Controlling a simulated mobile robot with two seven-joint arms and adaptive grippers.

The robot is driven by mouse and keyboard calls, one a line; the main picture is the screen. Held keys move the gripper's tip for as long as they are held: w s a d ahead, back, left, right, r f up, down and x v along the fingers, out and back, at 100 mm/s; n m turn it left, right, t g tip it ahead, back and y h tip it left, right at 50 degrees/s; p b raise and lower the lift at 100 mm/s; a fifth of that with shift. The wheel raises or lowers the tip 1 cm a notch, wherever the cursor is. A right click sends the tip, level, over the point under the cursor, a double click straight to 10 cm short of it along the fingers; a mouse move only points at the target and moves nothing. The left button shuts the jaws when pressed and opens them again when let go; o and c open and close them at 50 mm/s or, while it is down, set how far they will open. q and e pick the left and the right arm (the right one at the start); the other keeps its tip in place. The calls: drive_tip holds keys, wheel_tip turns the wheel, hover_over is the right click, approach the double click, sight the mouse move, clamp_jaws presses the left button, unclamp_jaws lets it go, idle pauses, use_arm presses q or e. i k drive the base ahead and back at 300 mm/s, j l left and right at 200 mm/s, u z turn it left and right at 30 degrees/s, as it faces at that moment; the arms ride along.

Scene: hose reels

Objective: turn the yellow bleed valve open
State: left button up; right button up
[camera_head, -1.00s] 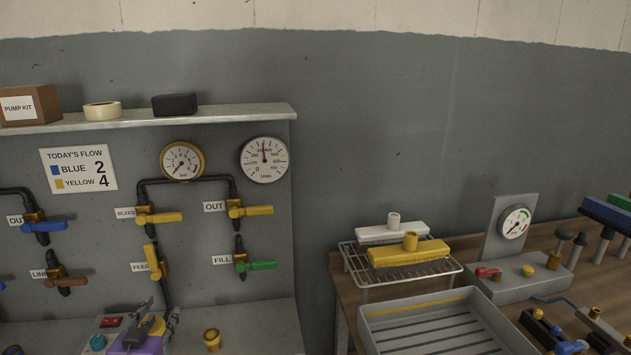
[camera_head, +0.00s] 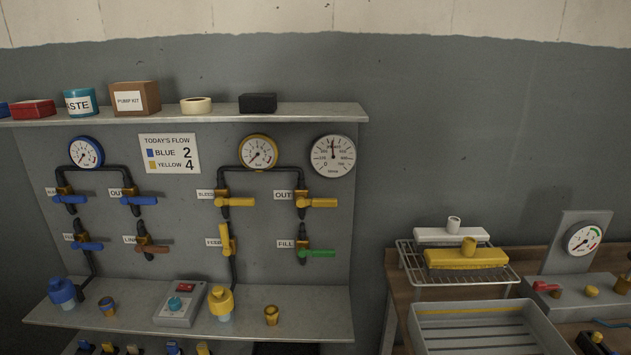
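The yellow bleed valve (camera_head: 238,202) is on the upright panel, beside the partly hidden BLEED label (camera_head: 205,194). Its yellow handle lies level and points right, across the upright black pipe. Below it, the yellow feed valve handle (camera_head: 227,240) stands nearly upright, in line with its pipe. The yellow OUT valve handle (camera_head: 320,203) to the right is level. The yellow-rimmed gauge (camera_head: 259,152) above reads near the low end of its dial. Neither of my grippers is in view.
A shelf below the panel holds a grey control box (camera_head: 180,306), a yellow-capped bottle (camera_head: 221,303), a blue-capped bottle (camera_head: 63,293) and small brass cups (camera_head: 271,315). To the right, a bench carries a wire rack (camera_head: 410,265) and a grey tray (camera_head: 482,312). Space before the valves looks clear.

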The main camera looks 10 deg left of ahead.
sight(220, 200)
drive_tip(key=u, duration=1.05)
drive_tip(key=i+l+u, duration=0.55)
drive_tip(key=k+j, duration=0.05)
drive_tip(key=k, duration=0.05)
